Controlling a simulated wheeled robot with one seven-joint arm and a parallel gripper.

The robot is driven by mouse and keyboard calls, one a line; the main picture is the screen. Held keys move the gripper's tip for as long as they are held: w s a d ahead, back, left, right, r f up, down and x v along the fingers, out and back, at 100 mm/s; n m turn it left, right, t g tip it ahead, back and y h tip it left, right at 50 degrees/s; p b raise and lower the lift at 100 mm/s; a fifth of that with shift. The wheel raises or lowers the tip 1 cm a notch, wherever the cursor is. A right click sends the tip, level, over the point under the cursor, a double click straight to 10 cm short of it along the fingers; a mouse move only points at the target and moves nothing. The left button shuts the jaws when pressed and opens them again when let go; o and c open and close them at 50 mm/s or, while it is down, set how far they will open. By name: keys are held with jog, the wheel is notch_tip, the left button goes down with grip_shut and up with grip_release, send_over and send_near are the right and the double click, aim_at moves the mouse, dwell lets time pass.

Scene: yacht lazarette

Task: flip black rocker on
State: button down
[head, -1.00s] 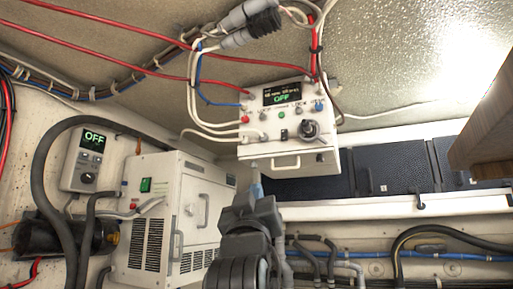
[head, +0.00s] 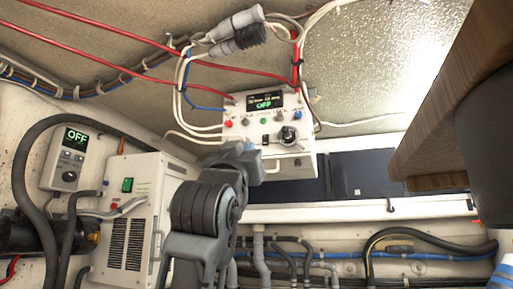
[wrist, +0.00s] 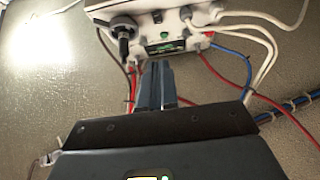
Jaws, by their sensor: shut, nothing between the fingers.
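The white control box (head: 242,151) hangs at the upper middle of the head view. Its display (head: 264,101) reads OFF in green. The small black rocker (head: 265,140) is on its front, left of a black rotary knob (head: 289,135) and below a green light (head: 264,121). In the wrist view the box appears inverted at the top, with the rocker (wrist: 157,16) small beside the knob (wrist: 123,27). My gripper (wrist: 157,68) is shut and empty, its blue-grey fingers pointing towards the box's display edge, apparently short of it. In the head view my arm hides the fingers.
A white unit (head: 133,205) with a green switch stands at left, beside a small controller (head: 70,158) reading OFF. Red, white and blue cables run around the box. A wooden panel edge (head: 440,120) juts in at right. Hoses line the bottom.

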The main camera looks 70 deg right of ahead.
aim_at(265, 142)
jog(key=p+x, duration=0.1)
jog(key=x, duration=0.3)
jog(key=f+p+x, duration=0.1)
jog(key=p+x, duration=0.1)
jog(key=x, duration=0.2)
jog(key=d+p+x, duration=0.1)
jog(key=x, duration=0.3)
jog(key=shift+f, duration=0.3)
jog(key=shift+d+f, duration=0.15)
jog(key=shift+d, duration=0.45)
jog(key=shift+w+d+f, duration=0.1)
jog(key=shift+d+f, duration=0.05)
jog(key=shift+d, duration=0.15)
